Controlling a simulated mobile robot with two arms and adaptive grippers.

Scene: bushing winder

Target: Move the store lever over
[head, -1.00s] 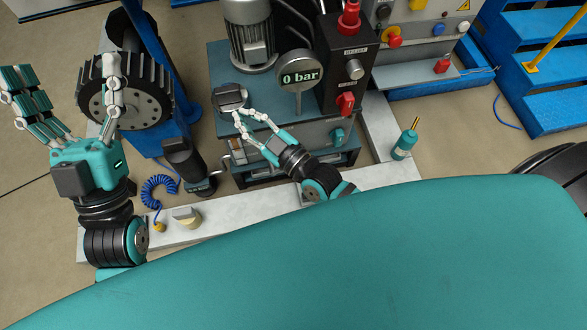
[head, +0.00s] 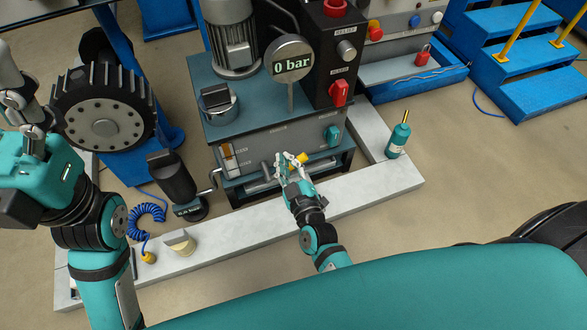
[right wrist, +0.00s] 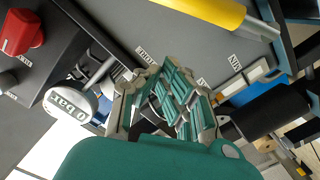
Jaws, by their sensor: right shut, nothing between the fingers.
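A yellow-handled lever (head: 299,162) sticks out low on the front of the grey machine cabinet (head: 260,150). Its yellow grip and grey rod also show large at the top of the right wrist view (right wrist: 205,10). Small labels are on the panel, too small to read surely, so I cannot confirm which one marks the store lever. My right gripper (head: 288,158) is shut and empty, just left of the yellow grip, in front of the panel. Its closed fingers fill the middle of the right wrist view (right wrist: 180,100). My left gripper (head: 30,115) is partly cut off at the left edge.
A teal knob (head: 332,135) sits right of the lever, and a red knob (head: 340,93) is on the black box above. The gauge (head: 291,58) reads 0 bar. A teal bottle (head: 398,140) stands at the right. A black cylinder (head: 172,176) stands left of the cabinet.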

